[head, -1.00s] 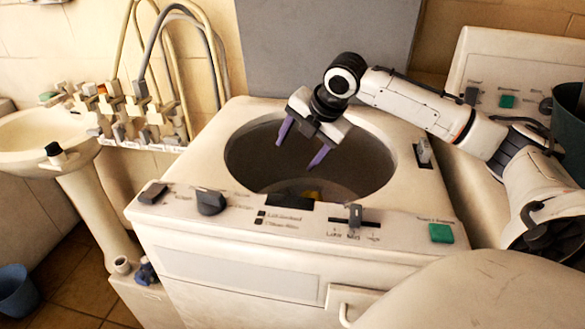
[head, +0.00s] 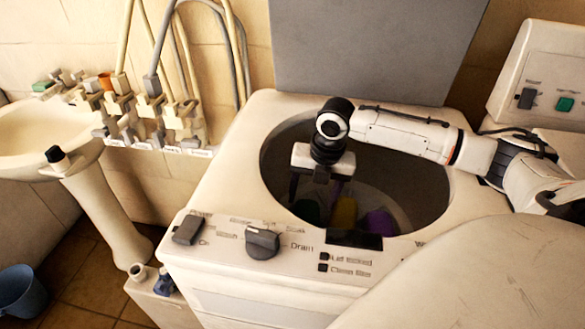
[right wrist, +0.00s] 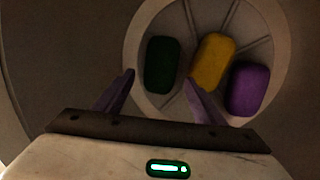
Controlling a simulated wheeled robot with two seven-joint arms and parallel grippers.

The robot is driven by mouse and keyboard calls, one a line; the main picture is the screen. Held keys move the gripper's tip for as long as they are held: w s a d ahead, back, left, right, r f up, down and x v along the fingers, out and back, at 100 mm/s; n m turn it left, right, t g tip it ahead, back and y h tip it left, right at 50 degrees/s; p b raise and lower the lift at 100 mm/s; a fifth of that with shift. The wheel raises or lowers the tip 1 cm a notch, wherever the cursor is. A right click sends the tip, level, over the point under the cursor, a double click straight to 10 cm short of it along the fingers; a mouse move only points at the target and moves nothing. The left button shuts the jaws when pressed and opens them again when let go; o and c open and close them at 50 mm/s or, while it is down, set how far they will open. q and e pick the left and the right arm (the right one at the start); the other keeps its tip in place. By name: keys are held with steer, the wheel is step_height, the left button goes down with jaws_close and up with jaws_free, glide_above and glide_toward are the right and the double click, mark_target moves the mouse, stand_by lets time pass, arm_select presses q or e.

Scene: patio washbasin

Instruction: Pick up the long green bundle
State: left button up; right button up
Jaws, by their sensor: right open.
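The green bundle (right wrist: 162,65) is dark green and oblong. It lies on the drum floor of the top-loading washer, and part of it shows in the head view (head: 308,212). My right gripper (head: 316,194) points down inside the drum opening. In the right wrist view its purple fingers (right wrist: 160,78) are apart and empty, with the green bundle between and beyond the tips. The height left between tips and bundle is hard to judge. My left gripper is not in view.
A yellow bundle (right wrist: 213,61) and a purple bundle (right wrist: 248,89) lie right of the green one. The drum wall (head: 415,185) surrounds my gripper. The control panel (head: 215,245) edges the washer's front. A sink (head: 40,140) and taps stand left.

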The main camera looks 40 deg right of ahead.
mark_target(308, 214)
step_height(308, 214, down, 4)
steer(key=shift+s+r, duration=0.1)
steer(key=shift+r, duration=0.15)
steer(key=shift+w+f, duration=0.25)
steer(key=shift+f, duration=0.7)
steer(key=shift+w+f, duration=0.2)
steer(key=shift+f, duration=0.75)
steer(key=shift+w+f, duration=0.25)
steer(key=shift+f, duration=0.7)
steer(key=c, duration=1)
